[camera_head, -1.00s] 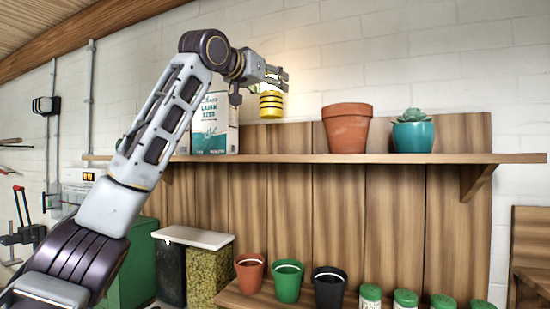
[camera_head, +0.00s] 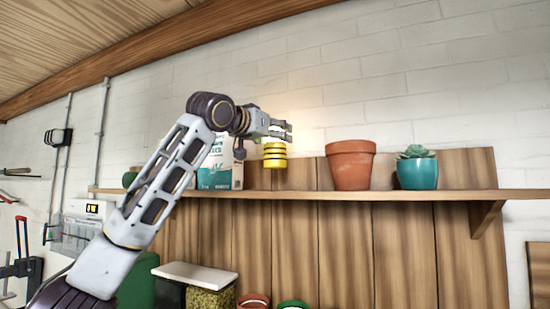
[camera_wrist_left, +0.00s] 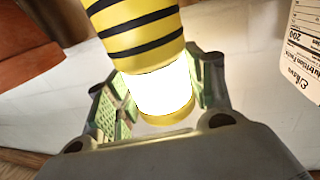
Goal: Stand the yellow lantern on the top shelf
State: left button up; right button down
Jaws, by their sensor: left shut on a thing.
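The yellow lantern (camera_head: 275,156) has dark bands and hangs from my left gripper (camera_head: 284,131) a little above the top shelf (camera_head: 340,196), with a visible gap below it. It stands between a carton and a terracotta pot in the picture. In the left wrist view, the lantern (camera_wrist_left: 138,32) shows its yellow-and-black banded body and a bright glowing section. The left gripper's green-padded fingers (camera_wrist_left: 158,95) are on either side of that glowing part, shut on the lantern. My right gripper is not in view.
The terracotta pot (camera_head: 350,165) and a teal pot with a succulent (camera_head: 417,172) stand on the shelf to the right. The carton (camera_head: 218,172) stands on the left, partly behind my arm. Bare shelf shows between the carton and the terracotta pot.

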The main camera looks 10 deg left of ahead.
aim_at(268, 154)
pick_arm(q)
jog(key=shift+f, duration=0.75)
jog(key=shift+f, duration=0.15)
jog(key=shift+f, duration=1.95)
jog(key=shift+f, duration=0.2)
jog(key=o, duration=1.2)
jog(key=shift+o, duration=0.2)
jog(key=shift+r, duration=0.15)
